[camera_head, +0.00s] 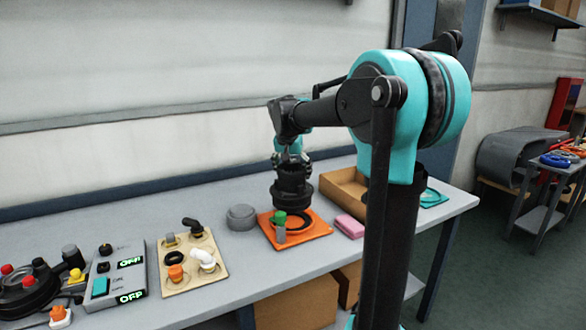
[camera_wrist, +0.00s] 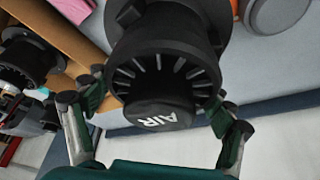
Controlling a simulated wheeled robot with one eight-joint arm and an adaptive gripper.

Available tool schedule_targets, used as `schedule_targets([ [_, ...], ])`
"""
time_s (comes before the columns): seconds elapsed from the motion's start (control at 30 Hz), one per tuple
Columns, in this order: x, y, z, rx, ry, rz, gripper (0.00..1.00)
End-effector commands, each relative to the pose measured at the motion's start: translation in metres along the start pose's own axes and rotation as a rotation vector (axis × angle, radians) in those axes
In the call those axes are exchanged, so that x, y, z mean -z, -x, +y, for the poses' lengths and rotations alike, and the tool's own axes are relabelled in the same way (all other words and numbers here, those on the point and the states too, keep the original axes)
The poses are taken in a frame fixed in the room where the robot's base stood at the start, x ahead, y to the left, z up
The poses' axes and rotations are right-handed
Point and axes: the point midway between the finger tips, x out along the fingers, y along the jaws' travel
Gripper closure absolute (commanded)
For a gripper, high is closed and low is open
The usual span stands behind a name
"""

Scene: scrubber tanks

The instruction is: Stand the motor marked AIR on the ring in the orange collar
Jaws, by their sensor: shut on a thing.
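My gripper (camera_head: 291,158) is shut on the black motor (camera_head: 293,184), holding it about upright. In the wrist view the fingers (camera_wrist: 155,125) flank the motor's ribbed end, and its cap reads AIR (camera_wrist: 158,117). The orange collar (camera_head: 314,228) lies flat on the bench, with a dark ring (camera_head: 298,226) in it and a green-topped grey post (camera_head: 280,222) at its front left. In the head view the motor overlaps the collar's back edge. It looks raised, but the exact gap is unclear. A strip of orange shows past the motor in the wrist view (camera_wrist: 236,6).
A grey round lid (camera_head: 241,216) lies left of the collar, a pink block (camera_head: 350,226) right. A cardboard tray (camera_head: 345,187) stands behind right; another black motor (camera_wrist: 28,58) shows in the wrist view. Further left are a fittings board (camera_head: 190,262) and a switch box (camera_head: 116,279).

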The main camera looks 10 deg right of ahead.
Motion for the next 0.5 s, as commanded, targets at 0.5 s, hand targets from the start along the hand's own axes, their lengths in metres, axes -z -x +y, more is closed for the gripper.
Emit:
schedule_targets([
  [0.5, -0.013, -0.032, 0.0, 0.0, 0.0, 0.001, 0.77],
])
